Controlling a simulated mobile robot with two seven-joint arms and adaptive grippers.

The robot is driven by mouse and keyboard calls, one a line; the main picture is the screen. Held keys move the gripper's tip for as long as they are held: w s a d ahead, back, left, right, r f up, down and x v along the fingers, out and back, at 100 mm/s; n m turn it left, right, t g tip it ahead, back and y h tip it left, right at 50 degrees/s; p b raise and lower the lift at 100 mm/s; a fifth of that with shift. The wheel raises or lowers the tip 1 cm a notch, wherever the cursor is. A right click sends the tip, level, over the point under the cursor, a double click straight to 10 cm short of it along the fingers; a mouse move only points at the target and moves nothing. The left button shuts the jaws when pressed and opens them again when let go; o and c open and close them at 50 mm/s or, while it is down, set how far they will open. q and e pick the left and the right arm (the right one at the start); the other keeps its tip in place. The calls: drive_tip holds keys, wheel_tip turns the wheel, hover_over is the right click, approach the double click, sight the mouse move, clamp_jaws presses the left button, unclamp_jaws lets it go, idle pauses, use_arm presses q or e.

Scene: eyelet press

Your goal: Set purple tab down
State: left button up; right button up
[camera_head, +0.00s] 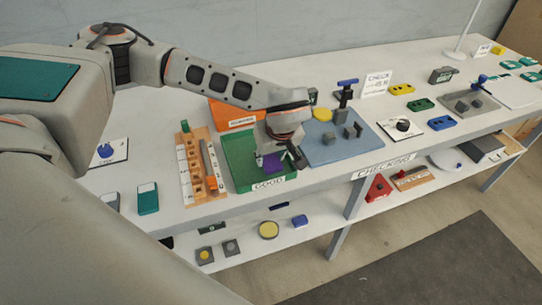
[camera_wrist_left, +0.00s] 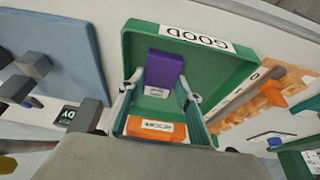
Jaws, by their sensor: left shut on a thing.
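The purple tab (camera_head: 272,162) is held by my left gripper (camera_head: 274,156) over the green tray marked GOOD (camera_head: 238,158). In the left wrist view the purple tab (camera_wrist_left: 163,69) shows between the two fingers (camera_wrist_left: 160,92), with the green tray (camera_wrist_left: 232,78) behind it. A white patch shows at the tab's near end. The tab lies within the tray's outline in both views. I cannot tell whether it touches the tray floor. My right gripper is not in view.
An orange bin (camera_head: 231,114) stands behind the tray. An orange wooden rack (camera_head: 193,172) is on its left. The table's front edge is close to the tray.

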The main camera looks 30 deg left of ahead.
use_arm(q)
drive_tip(key=shift+f, duration=0.2)
drive_tip(key=o, duration=1)
drive_tip(key=shift+d+r, duration=0.15)
drive_tip(key=shift+r, duration=0.3)
drive_tip(key=v, duration=1.1)
drive_tip(key=shift+s+d+r, duration=0.1)
drive_tip(key=shift+s+r, duration=0.05)
